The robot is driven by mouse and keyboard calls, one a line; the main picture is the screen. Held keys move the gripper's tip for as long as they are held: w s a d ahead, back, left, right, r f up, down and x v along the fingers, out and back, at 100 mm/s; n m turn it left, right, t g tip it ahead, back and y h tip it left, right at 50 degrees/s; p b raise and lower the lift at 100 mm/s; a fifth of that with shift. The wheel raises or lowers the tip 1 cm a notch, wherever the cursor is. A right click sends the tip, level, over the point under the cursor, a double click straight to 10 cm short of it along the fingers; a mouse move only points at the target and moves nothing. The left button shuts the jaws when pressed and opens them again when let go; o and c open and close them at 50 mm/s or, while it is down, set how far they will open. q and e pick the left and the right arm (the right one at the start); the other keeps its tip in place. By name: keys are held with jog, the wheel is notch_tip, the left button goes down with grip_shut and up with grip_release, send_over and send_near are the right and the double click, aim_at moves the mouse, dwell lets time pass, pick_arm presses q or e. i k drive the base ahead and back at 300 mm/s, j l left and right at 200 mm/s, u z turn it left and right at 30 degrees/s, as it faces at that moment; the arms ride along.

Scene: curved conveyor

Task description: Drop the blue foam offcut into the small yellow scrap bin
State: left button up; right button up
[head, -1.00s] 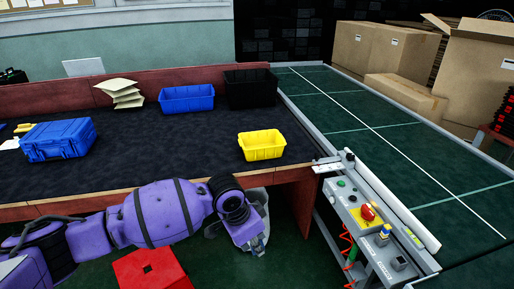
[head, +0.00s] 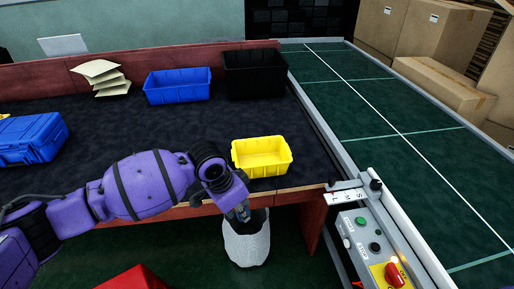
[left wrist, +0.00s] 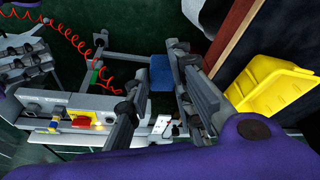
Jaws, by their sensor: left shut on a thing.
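The small yellow scrap bin (head: 262,171) stands on the dark table top near its front right corner, and its visible inside looks empty. It also shows at the right of the left wrist view (left wrist: 265,92). My left gripper (head: 241,213) is just in front of the table's front edge, below and slightly left of the yellow bin in the head view. In the left wrist view my left gripper (left wrist: 166,62) is shut on the blue foam offcut (left wrist: 161,76), a small blue block. The offcut cannot be made out in the head view. My right gripper is not in view.
A pale waste basket (head: 247,249) stands on the floor beneath my left gripper. A blue bin (head: 178,94), black bin (head: 255,82) and blue case (head: 32,140) are on the table. The conveyor (head: 400,125) and control box (head: 365,247) lie to the right.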

aim_at(261, 159)
jog(key=i+l, duration=0.2)
jog(key=i, duration=0.2)
jog(key=i+l+u, duration=0.1)
jog(key=i+l, duration=0.15)
jog(key=i, duration=0.15)
jog(key=i+l+u, duration=0.1)
jog(key=i, duration=0.3)
jog(key=l, duration=0.15)
